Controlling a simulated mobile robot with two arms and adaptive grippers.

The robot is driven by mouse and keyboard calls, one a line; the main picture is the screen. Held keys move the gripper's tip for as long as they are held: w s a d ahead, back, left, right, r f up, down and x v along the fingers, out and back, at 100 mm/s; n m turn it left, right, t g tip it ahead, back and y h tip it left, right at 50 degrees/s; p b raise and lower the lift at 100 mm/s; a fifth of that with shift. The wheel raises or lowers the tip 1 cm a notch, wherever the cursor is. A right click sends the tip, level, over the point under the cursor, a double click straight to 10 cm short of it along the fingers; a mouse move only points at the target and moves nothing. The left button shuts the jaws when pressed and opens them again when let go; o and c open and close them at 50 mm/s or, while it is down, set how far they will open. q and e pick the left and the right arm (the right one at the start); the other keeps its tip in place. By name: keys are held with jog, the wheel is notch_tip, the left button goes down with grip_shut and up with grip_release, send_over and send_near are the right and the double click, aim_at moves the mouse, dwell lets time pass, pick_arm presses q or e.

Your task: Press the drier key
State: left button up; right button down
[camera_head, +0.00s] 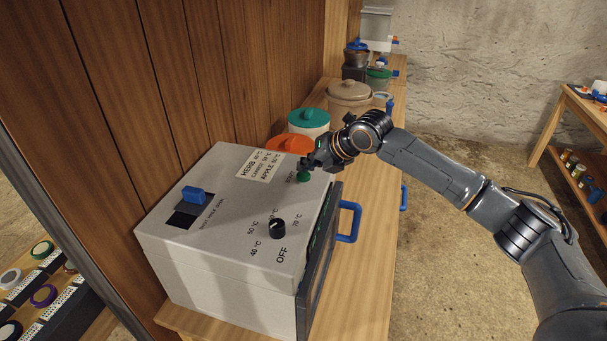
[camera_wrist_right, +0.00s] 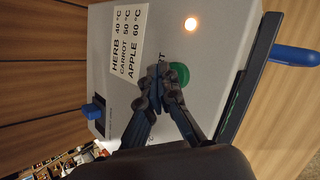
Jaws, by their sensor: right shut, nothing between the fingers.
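The drier (camera_head: 190,248) is a light grey box on the wooden bench. Its green key (camera_head: 304,177) is on the top face near the far right corner; it also shows in the wrist view (camera_wrist_right: 179,74). My right gripper (camera_head: 307,163) is shut and empty, its fingertips right at the green key and partly over it in the wrist view (camera_wrist_right: 156,76). I cannot tell whether they touch it. A lit warm lamp (camera_wrist_right: 190,23) shows on the top face in the wrist view. A black knob (camera_head: 277,229) has temperature marks and OFF around it. My left gripper is not in view.
A blue slider (camera_head: 193,194) and a HERB, CARROT, APPLE label (camera_head: 260,166) are on the drier's top. A blue handle (camera_head: 349,222) sticks out from its front. Orange-lidded (camera_head: 289,145) and green-lidded (camera_head: 309,118) pots stand behind. A wooden wall (camera_head: 170,90) is close at left.

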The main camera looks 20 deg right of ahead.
aim_at(306, 176)
jog(key=shift+f, duration=0.6)
dwell(0.8)
jog(key=shift+r+p, duration=0.8)
jog(key=shift+r, duration=0.05)
jog(key=shift+r, duration=0.1)
notch_tip(306, 176, up, 5)
jog(key=p, duration=0.4)
jog(key=shift+p, duration=0.3)
dwell(0.4)
